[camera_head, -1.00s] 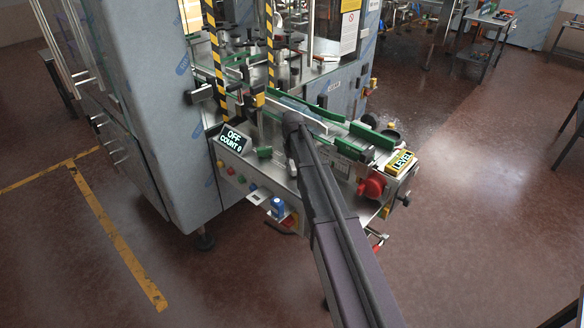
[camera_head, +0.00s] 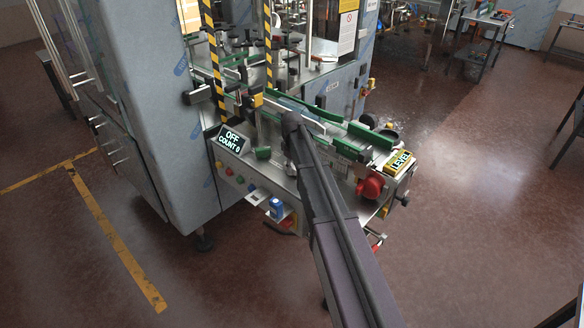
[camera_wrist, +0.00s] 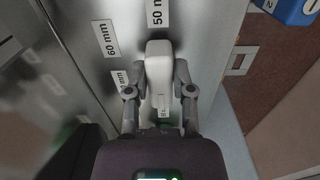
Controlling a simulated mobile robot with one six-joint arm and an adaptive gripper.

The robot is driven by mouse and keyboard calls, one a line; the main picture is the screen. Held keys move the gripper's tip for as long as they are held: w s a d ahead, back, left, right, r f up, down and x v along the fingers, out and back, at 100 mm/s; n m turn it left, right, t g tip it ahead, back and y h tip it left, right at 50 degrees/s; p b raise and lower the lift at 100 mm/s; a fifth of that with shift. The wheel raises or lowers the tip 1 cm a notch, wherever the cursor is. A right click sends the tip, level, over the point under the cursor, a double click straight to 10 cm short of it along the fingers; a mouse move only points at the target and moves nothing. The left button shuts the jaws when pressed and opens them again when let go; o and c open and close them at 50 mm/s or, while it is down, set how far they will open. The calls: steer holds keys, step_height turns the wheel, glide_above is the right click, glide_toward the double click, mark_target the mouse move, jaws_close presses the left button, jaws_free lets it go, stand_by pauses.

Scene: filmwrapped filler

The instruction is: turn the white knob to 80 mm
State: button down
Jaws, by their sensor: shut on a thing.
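In the wrist view the white knob (camera_wrist: 158,62) is a long pale bar with a rounded end. It stands between the two fingers of my gripper (camera_wrist: 161,88), which are shut on it from left and right. Behind it is a grey metal panel (camera_wrist: 195,30) with a 50 mm label (camera_wrist: 157,12) just above the knob and a 60 mm label (camera_wrist: 105,38) to its left. A third label (camera_wrist: 121,82) lies lower left, its number partly hidden. In the head view my arm hides the knob and gripper.
The machine carries an OFF / COUNT 0 display (camera_head: 231,139), a red round control (camera_head: 370,186) and a yellow LEVEL box (camera_head: 399,162). A blue item (camera_head: 277,207) sits on a small front shelf. Floor is open to the left and right.

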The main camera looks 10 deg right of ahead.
steer(key=shift+s, duration=0.1)
steer(key=shift+c, duration=2.4)
jaws_free()
steer(key=shift+m, duration=0.4)
